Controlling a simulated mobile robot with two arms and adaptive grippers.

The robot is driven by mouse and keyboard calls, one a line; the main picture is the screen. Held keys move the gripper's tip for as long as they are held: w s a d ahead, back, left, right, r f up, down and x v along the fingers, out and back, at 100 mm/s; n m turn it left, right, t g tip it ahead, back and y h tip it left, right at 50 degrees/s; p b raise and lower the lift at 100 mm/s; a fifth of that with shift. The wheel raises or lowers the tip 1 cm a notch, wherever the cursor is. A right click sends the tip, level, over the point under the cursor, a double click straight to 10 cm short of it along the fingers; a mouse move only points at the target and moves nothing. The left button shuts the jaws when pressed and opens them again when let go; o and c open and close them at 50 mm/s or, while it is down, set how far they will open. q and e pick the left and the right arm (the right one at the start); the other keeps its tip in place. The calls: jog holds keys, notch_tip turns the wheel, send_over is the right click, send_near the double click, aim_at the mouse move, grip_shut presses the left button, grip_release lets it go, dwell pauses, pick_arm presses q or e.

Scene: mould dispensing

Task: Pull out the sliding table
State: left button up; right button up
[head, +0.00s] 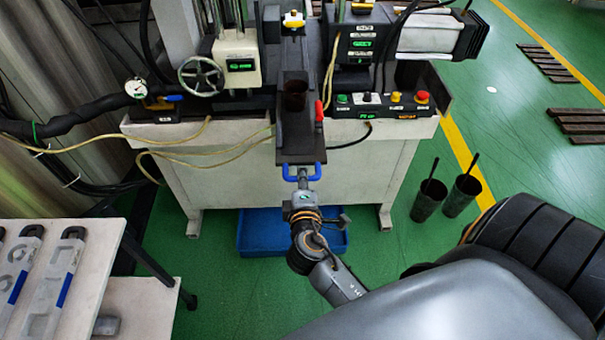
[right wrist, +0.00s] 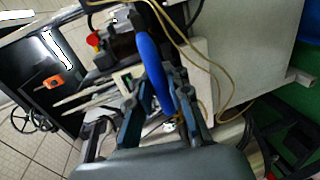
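The sliding table (head: 300,145) is a narrow dark plate in the middle of the machine bench in the head view. Its front end sticks out past the bench edge and carries a blue handle (head: 318,171). A dark brown cup-shaped mould (head: 295,95) stands on the plate. My right gripper (head: 302,177) is at the handle. In the right wrist view the blue handle (right wrist: 152,65) runs between the two fingers (right wrist: 160,105), which lie close on both sides and look shut on it. My left gripper is not in view.
A blue bin (head: 255,232) lies under the bench. A control box with coloured buttons (head: 382,104) is right of the plate, a handwheel (head: 201,76) left. Two dark cylinders (head: 428,200) stand on the floor at right. A white table (head: 90,262) with moulded parts is at lower left.

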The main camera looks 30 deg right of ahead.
jog(key=o, duration=0.3)
jog(key=shift+s, duration=0.1)
jog(key=v, duration=1.2)
